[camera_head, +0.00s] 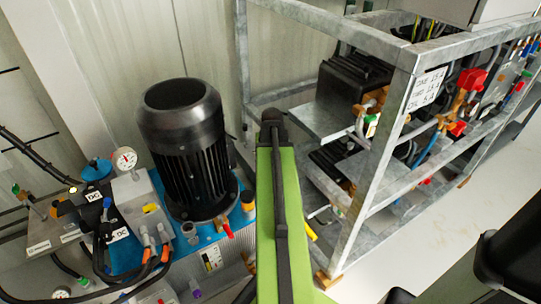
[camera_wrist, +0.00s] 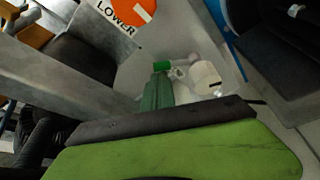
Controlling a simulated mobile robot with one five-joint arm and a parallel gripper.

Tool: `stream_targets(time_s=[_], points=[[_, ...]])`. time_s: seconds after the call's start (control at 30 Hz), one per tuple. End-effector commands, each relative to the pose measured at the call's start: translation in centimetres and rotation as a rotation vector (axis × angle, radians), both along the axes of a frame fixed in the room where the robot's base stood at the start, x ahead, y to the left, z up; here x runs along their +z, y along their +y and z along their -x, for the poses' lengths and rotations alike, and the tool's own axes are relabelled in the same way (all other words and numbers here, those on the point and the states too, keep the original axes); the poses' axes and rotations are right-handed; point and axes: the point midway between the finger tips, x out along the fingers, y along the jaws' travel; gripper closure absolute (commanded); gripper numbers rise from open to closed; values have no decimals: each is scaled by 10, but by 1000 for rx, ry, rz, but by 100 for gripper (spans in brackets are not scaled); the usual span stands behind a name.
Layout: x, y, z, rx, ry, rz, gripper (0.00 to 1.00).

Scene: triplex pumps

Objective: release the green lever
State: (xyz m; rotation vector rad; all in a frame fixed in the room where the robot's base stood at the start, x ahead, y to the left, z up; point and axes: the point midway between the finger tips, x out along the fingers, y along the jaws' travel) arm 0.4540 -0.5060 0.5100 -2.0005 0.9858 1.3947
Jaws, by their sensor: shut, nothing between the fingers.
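In the wrist view a green lever (camera_wrist: 157,90) stands upright in front of a pale grey surface, with a small green cap at its top. Its lower end is hidden behind the black edge of my gripper (camera_wrist: 165,125), which crosses the lower part of that view with green below it. My gripper is shut and holds nothing. Whether it touches the lever cannot be told. In the head view my green and black arm reaches up the middle, its black end (camera_head: 272,122) beside the rack. I cannot make out the lever for certain there.
A white cylindrical fitting (camera_wrist: 206,78) is right of the lever, under a LOWER sign (camera_wrist: 128,12). In the head view a black motor (camera_head: 185,135) stands left of my arm and a metal rack (camera_head: 372,190) right.

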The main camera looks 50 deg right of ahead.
Motion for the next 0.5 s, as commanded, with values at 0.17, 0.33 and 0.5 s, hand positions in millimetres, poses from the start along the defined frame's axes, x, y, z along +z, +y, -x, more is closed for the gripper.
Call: stream_targets(time_s=[0.17,0.33,0.5], points=[[8,2,0,1,0,0,100],[34,9,3,1,0,0,100],[69,20,7,2,0,0,100]])
